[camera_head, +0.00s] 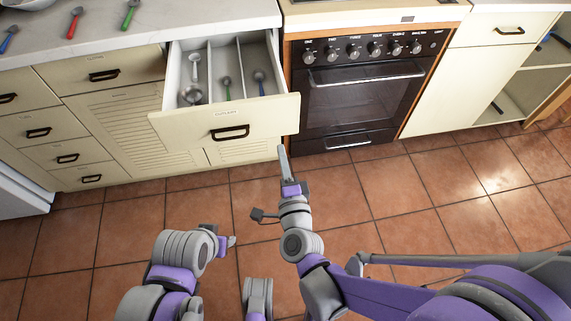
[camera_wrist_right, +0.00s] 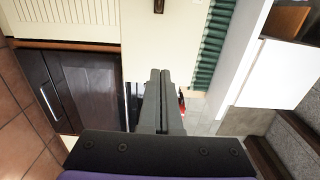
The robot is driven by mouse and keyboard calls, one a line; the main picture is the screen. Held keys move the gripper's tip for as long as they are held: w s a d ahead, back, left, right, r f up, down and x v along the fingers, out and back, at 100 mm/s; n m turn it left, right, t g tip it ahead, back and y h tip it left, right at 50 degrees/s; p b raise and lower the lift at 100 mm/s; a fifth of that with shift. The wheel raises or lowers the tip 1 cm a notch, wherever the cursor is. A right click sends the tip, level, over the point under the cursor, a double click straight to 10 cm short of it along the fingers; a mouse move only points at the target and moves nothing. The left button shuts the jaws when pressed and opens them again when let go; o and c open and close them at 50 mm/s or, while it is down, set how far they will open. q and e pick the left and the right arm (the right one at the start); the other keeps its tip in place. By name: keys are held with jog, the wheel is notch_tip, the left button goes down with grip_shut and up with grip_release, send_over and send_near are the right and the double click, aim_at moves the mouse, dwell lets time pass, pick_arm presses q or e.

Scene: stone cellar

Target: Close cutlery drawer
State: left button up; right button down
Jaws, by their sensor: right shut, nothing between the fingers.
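The cutlery drawer (camera_head: 172,123) stands open under the white counter in the head view. It has a cream front, a label and a dark handle (camera_head: 230,132). Inside are a metal spoon and ladle (camera_head: 191,95), a green-handled spoon (camera_head: 227,86) and a blue-handled spoon (camera_head: 259,78), between dividers. My right gripper (camera_head: 283,152) is shut and empty, its tips close to the lower right of the drawer front; contact cannot be told. Its shut fingers (camera_wrist_right: 160,92) fill the middle of the right wrist view. My left gripper (camera_head: 231,242) is low over the floor, away from the drawer; its fingers are unclear.
A black oven (camera_head: 361,92) stands right of the drawer. Closed drawers (camera_head: 38,132) are at left. Red, green and blue utensils (camera_head: 74,23) lie on the counter (camera_head: 160,20). An open shelf unit (camera_head: 515,95) is at right. The tiled floor (camera_head: 400,205) in front is clear.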

aim_at(275, 120)
pick_arm(q)
jog(key=shift+f+b, duration=0.5)
jog(key=shift+f, duration=0.15)
pick_arm(e)
jog(key=x, duration=0.8)
jog(key=shift+w+a, duration=0.1)
jog(key=shift+w, duration=0.25)
